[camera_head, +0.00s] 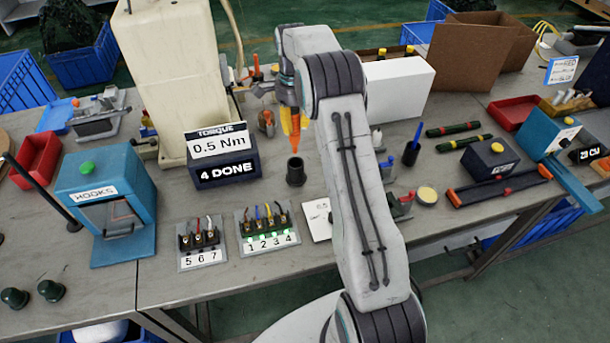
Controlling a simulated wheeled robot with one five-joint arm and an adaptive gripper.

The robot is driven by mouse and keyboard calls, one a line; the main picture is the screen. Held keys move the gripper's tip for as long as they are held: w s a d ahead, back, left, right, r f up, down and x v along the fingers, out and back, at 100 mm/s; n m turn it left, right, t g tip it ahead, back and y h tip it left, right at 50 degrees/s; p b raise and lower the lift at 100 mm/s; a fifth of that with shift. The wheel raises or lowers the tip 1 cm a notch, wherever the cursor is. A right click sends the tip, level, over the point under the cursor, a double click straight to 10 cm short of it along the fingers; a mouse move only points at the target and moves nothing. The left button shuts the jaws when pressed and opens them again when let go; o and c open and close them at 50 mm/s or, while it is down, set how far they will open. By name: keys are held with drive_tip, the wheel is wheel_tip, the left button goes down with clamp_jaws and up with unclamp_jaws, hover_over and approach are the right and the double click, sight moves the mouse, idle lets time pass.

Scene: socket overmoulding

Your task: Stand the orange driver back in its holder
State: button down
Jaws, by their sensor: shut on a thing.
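The orange driver (291,129) hangs upright, tip down, from my gripper (288,108) at the middle of the bench. My gripper is shut on its upper part; the fingers are small and partly hidden by my arm. A dark round holder (296,172) stands on the bench just below the driver. The driver's tip looks to be above the holder's opening or at its rim; I cannot tell whether it touches.
A torque display (226,170) reading "0.5 Nm" and "4 DONE" stands left of the holder. Numbered socket blocks (268,242) (203,260) lie in front. A black cup with a blue pen (411,152) stands to the right. A white box (398,90) is behind my arm.

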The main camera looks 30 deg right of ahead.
sight(295, 145)
drive_tip(key=shift+s+a, duration=0.15)
drive_tip(key=shift+s, duration=0.2)
drive_tip(key=shift+s+f+p, duration=0.15)
drive_tip(key=shift+f+p, duration=0.15)
drive_tip(key=shift+p, duration=0.25)
drive_tip(key=shift+f+p, duration=1.1)
drive_tip(key=shift+f, duration=3.6)
drive_tip(key=shift+f, duration=0.15)
drive_tip(key=c, duration=1.1)
unclamp_jaws()
drive_tip(key=shift+o, duration=0.2)
